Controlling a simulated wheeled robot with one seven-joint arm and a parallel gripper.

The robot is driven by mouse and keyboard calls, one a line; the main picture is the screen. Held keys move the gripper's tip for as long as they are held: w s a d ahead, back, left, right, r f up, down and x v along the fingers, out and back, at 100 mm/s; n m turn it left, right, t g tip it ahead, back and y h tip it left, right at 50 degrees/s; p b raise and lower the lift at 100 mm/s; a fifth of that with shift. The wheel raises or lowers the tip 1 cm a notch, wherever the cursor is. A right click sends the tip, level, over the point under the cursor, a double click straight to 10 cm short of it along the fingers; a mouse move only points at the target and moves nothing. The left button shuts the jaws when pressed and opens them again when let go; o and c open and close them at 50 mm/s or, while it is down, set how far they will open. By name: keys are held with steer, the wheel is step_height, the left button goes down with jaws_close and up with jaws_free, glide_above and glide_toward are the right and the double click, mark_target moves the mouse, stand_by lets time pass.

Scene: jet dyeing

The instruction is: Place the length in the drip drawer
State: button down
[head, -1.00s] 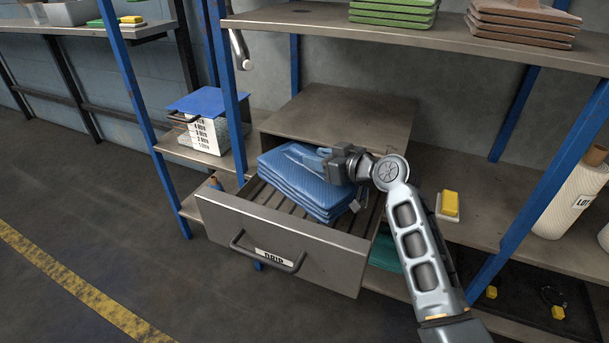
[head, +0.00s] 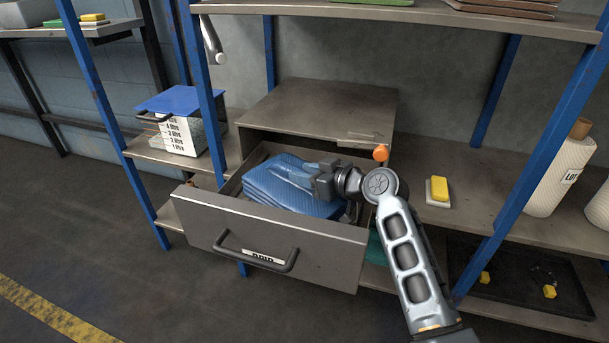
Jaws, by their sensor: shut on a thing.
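The length is a folded stack of blue ribbed cloth (head: 262,190). It lies low inside the open drip drawer (head: 300,255), which has a dark handle and a label on its front. My gripper (head: 300,175) is at the top of the blue cloth, on its right side, and is shut on it. The drawer front hides the bottom of the cloth, so I cannot tell whether it rests on the slats.
The drawer's cabinet (head: 325,110) stands behind it on the shelf. A blue-lidded measuring box (head: 185,128) is to the left. A yellow block (head: 439,188) and white rolls (head: 562,172) are to the right. Blue uprights (head: 207,95) stand close by.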

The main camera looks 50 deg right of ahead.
steer(key=c, duration=0.7)
jaws_free()
steer(key=shift+p+v, duration=0.7)
steer(key=shift+v, duration=3.05)
